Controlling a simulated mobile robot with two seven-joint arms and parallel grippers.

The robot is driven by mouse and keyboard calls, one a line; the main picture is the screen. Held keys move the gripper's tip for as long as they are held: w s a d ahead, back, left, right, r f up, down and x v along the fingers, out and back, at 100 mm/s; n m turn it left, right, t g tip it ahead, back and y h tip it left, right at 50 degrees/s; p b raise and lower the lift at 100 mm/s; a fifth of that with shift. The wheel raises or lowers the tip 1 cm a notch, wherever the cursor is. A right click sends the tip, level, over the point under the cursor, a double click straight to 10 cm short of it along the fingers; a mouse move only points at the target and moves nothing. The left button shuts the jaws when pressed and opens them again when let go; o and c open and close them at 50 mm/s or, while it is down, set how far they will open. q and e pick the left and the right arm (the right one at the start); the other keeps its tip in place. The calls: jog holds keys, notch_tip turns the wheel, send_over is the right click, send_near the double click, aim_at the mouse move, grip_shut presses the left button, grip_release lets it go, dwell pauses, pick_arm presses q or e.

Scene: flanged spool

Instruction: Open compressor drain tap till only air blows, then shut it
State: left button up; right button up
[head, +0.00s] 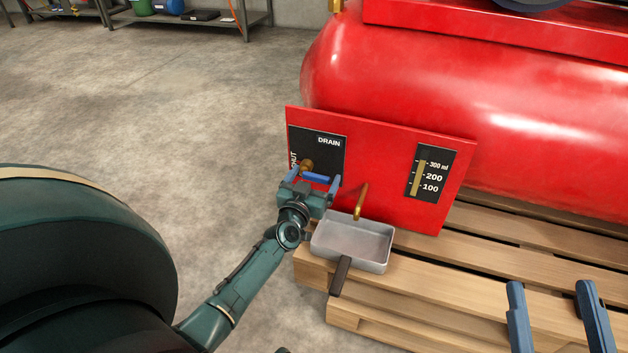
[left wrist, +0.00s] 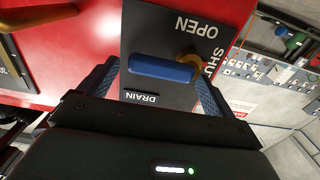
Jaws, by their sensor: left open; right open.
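The drain tap has a blue lever (head: 314,177) on a brass stem (head: 306,165), on a black DRAIN plate (head: 328,150). My left gripper (head: 312,182) is open in front of it. In the left wrist view the lever (left wrist: 160,68) lies between the spread fingers, with gaps showing either side. The lever runs sideways from its stem; the OPEN label is hidden in the head view. A brass spout (head: 361,201) points down over a grey metal pan (head: 380,263); no flow is visible. My right gripper (head: 549,286) is open and empty at lower right.
The red panel (head: 385,190) carries a gauge (head: 431,173) whose yellowish bar reaches about the 300 ml mark. The red compressor tank (head: 450,100) stands behind, on a wooden pallet (head: 450,285). The pan's dark handle (head: 340,276) sticks out forward. Bare floor (head: 150,100) lies left.

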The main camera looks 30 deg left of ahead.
pick_arm(q)
jog(key=shift+c, duration=0.4)
jog(key=c, duration=1.3)
